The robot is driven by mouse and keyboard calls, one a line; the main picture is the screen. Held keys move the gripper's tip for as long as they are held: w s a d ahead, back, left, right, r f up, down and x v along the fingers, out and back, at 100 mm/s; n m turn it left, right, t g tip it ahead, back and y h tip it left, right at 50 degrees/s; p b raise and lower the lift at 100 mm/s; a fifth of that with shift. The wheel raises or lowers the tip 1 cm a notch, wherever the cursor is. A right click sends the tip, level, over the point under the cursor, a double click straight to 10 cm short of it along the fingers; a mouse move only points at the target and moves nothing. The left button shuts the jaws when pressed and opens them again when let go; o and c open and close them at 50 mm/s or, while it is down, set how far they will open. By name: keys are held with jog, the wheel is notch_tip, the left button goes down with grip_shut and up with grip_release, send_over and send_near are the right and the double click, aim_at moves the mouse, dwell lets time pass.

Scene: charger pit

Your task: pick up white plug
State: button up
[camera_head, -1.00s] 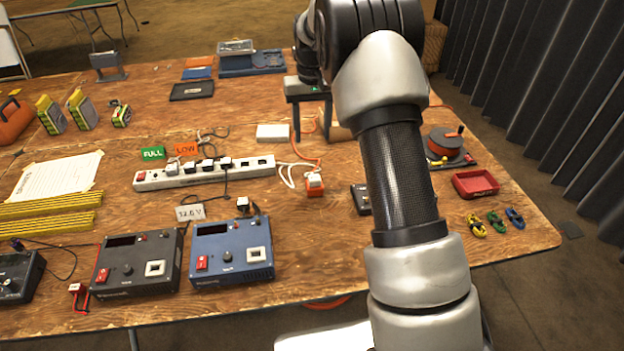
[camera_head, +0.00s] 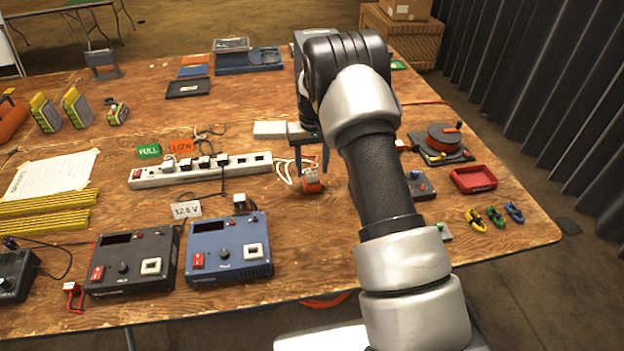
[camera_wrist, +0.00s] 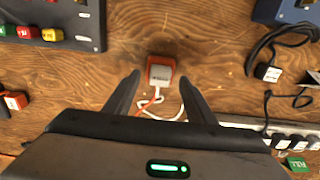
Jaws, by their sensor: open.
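A white plug (camera_head: 312,173) with a white cord sits in or against an orange block (camera_head: 312,187) on the wooden table, just right of the power strip. In the wrist view the white plug (camera_wrist: 160,73) shows as a pale face within the orange rim (camera_wrist: 151,63). White and orange cords run from it toward my gripper. My gripper (camera_head: 312,168) points down over the plug, open and empty. In the wrist view its two fingertips (camera_wrist: 159,78) lie on either side of the plug, apart from it. The height gap is hard to tell.
The white power strip (camera_head: 210,170) holds several dark plugs on the left. A loose black-and-white plug (camera_head: 240,200) lies behind the blue box (camera_head: 228,250). A grey device (camera_head: 420,186), a cable reel (camera_head: 440,142) and a red tray (camera_head: 473,179) stand on the right.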

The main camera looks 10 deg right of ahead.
notch_tip(320, 180, down, 2)
jog(key=shift+f, duration=0.1)
